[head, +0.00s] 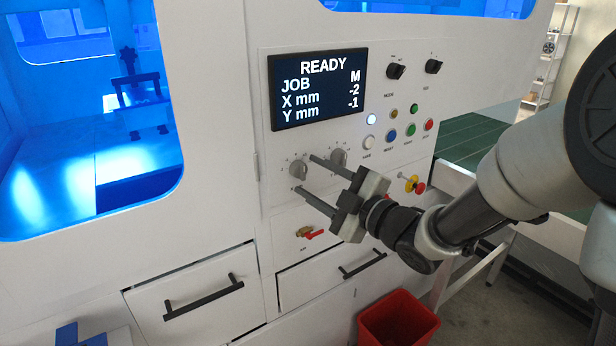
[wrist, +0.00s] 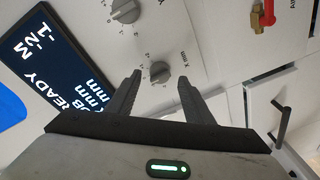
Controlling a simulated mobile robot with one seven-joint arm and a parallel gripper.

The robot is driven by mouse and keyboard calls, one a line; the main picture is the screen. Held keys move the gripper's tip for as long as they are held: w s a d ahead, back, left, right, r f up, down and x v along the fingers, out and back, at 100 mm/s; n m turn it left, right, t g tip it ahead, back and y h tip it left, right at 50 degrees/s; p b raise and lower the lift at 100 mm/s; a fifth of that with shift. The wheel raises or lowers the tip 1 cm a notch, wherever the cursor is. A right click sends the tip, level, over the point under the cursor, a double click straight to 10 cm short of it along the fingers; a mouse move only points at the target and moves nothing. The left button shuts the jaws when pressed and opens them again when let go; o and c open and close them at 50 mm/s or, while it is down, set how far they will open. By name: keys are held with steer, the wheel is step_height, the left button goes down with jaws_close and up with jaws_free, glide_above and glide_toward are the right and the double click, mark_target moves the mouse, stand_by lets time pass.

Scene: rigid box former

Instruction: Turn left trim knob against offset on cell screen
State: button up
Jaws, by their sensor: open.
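The cell screen (head: 319,88) reads READY, JOB M, X mm -2, Y mm -1; it also shows rotated in the wrist view (wrist: 52,62). The left trim knob (head: 298,170) is a grey dial below the screen. In the wrist view this knob (wrist: 160,73), labelled for X, lies between my two fingertips as seen from there. My gripper (head: 304,174) is open and empty, its fingers pointing at the panel; it shows in the wrist view too (wrist: 159,80). I cannot tell whether the fingertips reach around the knob. The right trim knob (head: 339,157) is beside it.
Coloured push buttons (head: 392,134) and two black selectors (head: 396,71) sit right of the screen. An emergency stop (head: 412,184) is near my gripper. A red-handled valve (head: 310,234) and drawers with black handles (head: 204,298) are below. A red bin (head: 398,320) stands on the floor.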

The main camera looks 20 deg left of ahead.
mark_target(300, 171)
steer(key=shift+x, duration=1.15)
steer(key=c, duration=1)
